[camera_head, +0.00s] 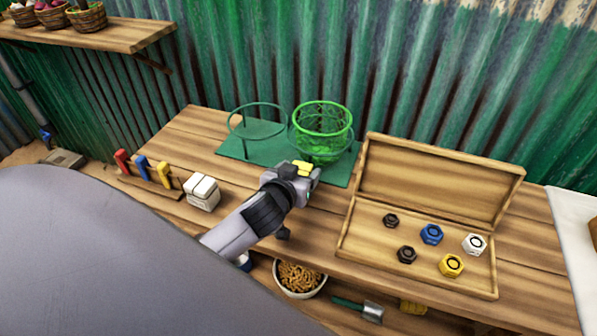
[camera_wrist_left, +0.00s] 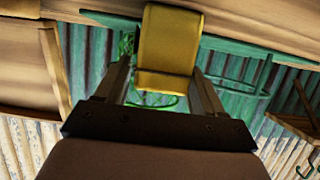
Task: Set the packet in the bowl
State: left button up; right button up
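My left gripper (camera_head: 306,174) is shut on a yellow packet (camera_head: 302,166). In the left wrist view the packet (camera_wrist_left: 168,42) sits between the two fingers (camera_wrist_left: 163,80). A green mesh bowl (camera_head: 322,118) stands in a ring on the green base (camera_head: 236,148) of a stand. The gripper and packet appear just in front of and below the bowl in the head view. In the left wrist view the bowl (camera_wrist_left: 127,44) is partly hidden behind the packet and a finger. My right gripper is not in view.
An empty green ring (camera_head: 257,104) stands left of the bowl. An open wooden box (camera_head: 375,245) with several coloured nuts is at right. A white block stack (camera_head: 202,191) and a rack of coloured clips (camera_head: 150,188) are at left. A filled white bowl (camera_head: 312,291) is below.

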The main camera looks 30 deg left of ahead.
pick_arm(q)
jog(key=shift+o, duration=0.6)
